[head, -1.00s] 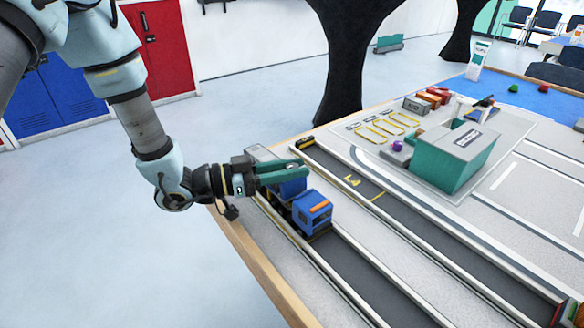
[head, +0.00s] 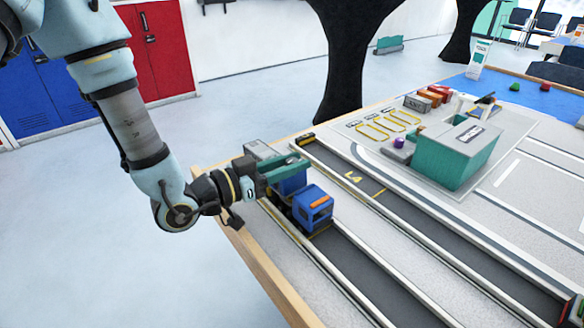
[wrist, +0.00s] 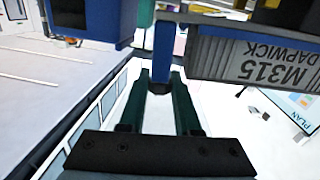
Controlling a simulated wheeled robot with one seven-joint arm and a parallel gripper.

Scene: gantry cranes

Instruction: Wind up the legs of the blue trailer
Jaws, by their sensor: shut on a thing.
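The blue trailer (head: 290,184) stands in the near dark lane at the table's left edge, behind a blue truck cab (head: 312,206) with an orange roof mark. My gripper (head: 300,163) reaches in from the left, its green fingers over the trailer and partly hiding it. In the wrist view, the two green fingers (wrist: 162,60) close around a narrow blue bar (wrist: 162,48), which seems to belong to the trailer. The legs cannot be made out clearly. A grey ribbed container (wrist: 262,62) marked "M315 DAPWICK" is close to the right of the fingers.
The wooden table edge (head: 268,275) runs below my wrist. Raised pale rails border the lanes. A green block building (head: 455,160) stands farther right, with small orange and grey containers (head: 427,97) behind it. The lane ahead of the cab is clear.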

